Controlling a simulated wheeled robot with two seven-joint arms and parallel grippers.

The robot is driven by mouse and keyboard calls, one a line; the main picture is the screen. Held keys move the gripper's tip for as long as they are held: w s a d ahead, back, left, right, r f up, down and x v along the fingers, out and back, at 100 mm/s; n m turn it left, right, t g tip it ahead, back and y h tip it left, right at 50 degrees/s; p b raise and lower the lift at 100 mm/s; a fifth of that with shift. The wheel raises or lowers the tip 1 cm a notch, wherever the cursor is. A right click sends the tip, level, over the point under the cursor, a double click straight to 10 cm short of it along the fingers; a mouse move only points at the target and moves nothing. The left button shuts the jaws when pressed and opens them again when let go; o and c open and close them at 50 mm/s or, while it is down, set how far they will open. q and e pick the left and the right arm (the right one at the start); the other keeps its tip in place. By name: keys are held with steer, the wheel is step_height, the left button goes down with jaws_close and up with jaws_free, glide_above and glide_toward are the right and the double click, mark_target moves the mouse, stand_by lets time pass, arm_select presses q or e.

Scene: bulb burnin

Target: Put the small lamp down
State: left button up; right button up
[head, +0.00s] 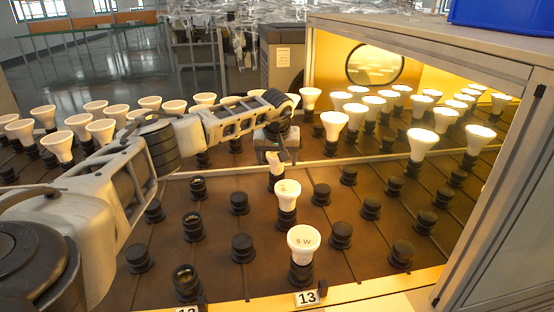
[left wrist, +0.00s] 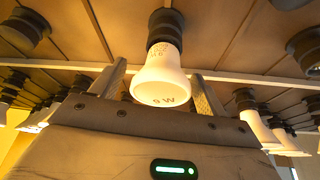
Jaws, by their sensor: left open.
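My left gripper (head: 274,153) is open in the head view, at the far end of a row of sockets. A small white lamp (head: 276,168) is just below it, partly hidden by the fingers. Two more white lamps, one in the middle (head: 287,194) and one marked "5 W" in front (head: 303,241), stand upright in the same row. My right gripper is not in view.
Empty dark sockets (head: 242,247) fill much of the rack around the row. Larger white lamps (head: 57,146) stand at the left and back. Lit lamps (head: 422,144) stand at the right inside a cabinet with a metal frame (head: 490,190).

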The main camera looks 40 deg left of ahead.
arm_select(q)
steer(key=p+v, duration=0.1)
steer(key=v, duration=1)
steer(key=shift+r, duration=0.2)
steer(key=shift+d, duration=0.1)
